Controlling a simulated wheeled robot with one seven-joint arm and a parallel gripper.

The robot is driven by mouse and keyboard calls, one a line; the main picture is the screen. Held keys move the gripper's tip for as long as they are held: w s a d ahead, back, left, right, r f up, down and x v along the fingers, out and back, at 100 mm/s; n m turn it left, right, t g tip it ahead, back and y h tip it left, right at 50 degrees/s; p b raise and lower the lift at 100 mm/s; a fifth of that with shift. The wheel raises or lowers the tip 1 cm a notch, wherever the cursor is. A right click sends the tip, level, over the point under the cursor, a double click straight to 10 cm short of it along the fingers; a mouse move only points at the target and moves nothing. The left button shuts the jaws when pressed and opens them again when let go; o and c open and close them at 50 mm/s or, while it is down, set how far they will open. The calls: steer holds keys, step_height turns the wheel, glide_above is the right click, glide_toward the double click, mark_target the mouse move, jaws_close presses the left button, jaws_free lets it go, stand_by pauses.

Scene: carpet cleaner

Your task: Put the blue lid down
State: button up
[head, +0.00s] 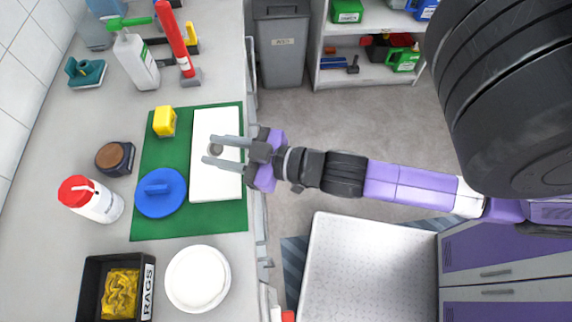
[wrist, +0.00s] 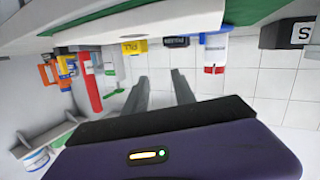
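The blue lid (head: 160,205) is round with a raised bar handle. In the head view it lies flat at the left part of the green mat (head: 190,223) on the counter, beside a white flat box (head: 213,183). My gripper (head: 209,149) is over the white box, to the right of the lid and apart from it. Its two fingers point left and stand apart. A grey round spot or opening on the box shows between them. In the wrist view the fingers (wrist: 159,75) are apart with nothing held between them.
A yellow block (head: 165,122) stands on the mat. A dark round jar (head: 114,158), a red-capped white bottle (head: 98,204), a black rag bin (head: 92,270) and a white round container (head: 197,278) stand left and below. A spray bottle (head: 137,60) stands at the back.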

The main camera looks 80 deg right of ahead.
steer(key=s+a, duration=0.4)
steer(key=s, duration=0.3)
steer(key=s+a+g+y, duration=0.1)
steer(key=s+a, duration=0.3)
steer(key=s, duration=0.4)
steer(key=shift+a+r+m, duration=0.2)
steer(key=shift+a+m, duration=0.05)
steer(key=shift+m, duration=0.15)
